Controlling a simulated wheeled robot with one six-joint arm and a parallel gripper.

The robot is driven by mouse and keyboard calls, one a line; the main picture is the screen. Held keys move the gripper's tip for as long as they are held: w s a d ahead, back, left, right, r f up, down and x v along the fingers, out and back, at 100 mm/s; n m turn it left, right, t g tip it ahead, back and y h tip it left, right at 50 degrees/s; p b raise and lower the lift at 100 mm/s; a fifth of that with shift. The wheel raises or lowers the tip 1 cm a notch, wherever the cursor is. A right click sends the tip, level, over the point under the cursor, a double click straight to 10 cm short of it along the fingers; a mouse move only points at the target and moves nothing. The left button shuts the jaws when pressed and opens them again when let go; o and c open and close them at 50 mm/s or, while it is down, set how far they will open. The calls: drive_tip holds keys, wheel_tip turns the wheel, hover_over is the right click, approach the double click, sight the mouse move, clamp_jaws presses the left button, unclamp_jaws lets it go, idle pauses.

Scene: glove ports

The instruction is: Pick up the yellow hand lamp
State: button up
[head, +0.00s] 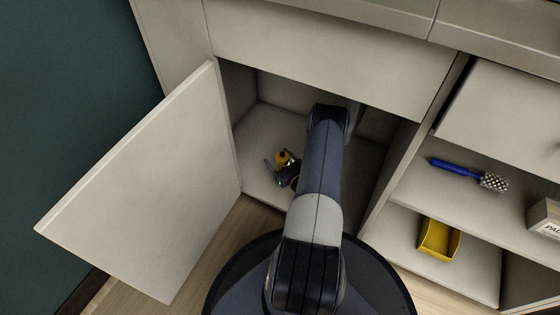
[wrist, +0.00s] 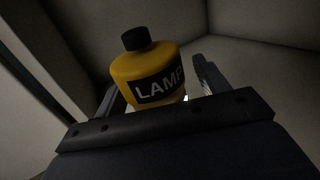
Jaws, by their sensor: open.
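The yellow hand lamp (head: 282,158) stands on the floor of the open cabinet, partly hidden by my gripper in the head view. In the wrist view the lamp (wrist: 147,70) shows a yellow body, a black cap on top and a black band with the letters "LAMP". My gripper (head: 276,166) is inside the cabinet at the lamp. In the wrist view the fingers of my gripper (wrist: 158,88) are apart, one on each side of the lamp. The lower part of the lamp is hidden behind the gripper body. I cannot tell whether a finger touches it.
The cabinet door (head: 140,185) is swung open to the left. My arm reaches in through the opening, close to the cabinet's right part. On the right shelves are a blue-handled brush (head: 470,174), a yellow bin (head: 438,240) and a labelled box (head: 546,217).

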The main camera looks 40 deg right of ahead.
drive_tip(key=shift+s, duration=0.1)
drive_tip(key=c, duration=1.1)
drive_tip(key=shift+c, duration=0.2)
drive_tip(key=shift+r, duration=0.1)
